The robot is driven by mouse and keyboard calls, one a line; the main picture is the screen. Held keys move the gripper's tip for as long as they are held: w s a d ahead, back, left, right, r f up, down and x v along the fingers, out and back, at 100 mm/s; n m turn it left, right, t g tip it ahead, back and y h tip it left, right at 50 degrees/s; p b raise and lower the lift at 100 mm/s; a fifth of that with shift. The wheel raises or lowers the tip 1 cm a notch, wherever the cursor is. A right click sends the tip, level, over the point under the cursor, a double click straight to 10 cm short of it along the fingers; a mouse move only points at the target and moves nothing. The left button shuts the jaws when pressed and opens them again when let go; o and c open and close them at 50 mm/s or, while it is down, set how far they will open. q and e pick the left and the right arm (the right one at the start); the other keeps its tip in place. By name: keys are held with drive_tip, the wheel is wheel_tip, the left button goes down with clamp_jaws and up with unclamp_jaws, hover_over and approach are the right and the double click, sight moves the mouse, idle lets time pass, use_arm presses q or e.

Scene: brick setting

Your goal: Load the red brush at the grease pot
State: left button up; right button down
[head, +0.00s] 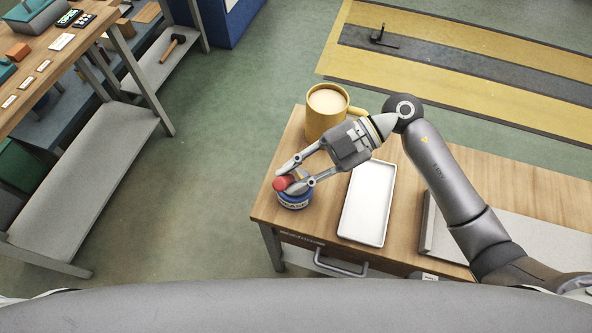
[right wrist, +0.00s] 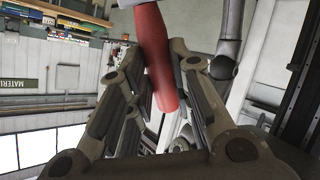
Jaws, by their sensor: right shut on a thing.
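The red brush (head: 281,184) shows as a short red handle between the fingertips of my right gripper (head: 288,179). It also shows in the right wrist view as a red handle (right wrist: 157,55) between the two fingers. My right gripper is shut on it. The blue grease pot (head: 295,204), with a pale label, stands at the table's left front part, directly below the gripper in the head view. The gripper and brush cover the pot's opening, so I cannot tell whether the bristles are inside it. My left gripper is not in view.
A yellow mug (head: 325,117) with pale contents stands behind the pot. A white tray (head: 366,205) lies right of the pot on the wooden table (head: 270,205). A grey slab (head: 510,227) lies further right. A workbench (head: 60,70) stands at the left.

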drive_tip(key=shift+f, duration=0.4)
idle(0.7)
wheel_tip(320, 180, up, 7)
drive_tip(key=p, duration=0.7)
idle(0.8)
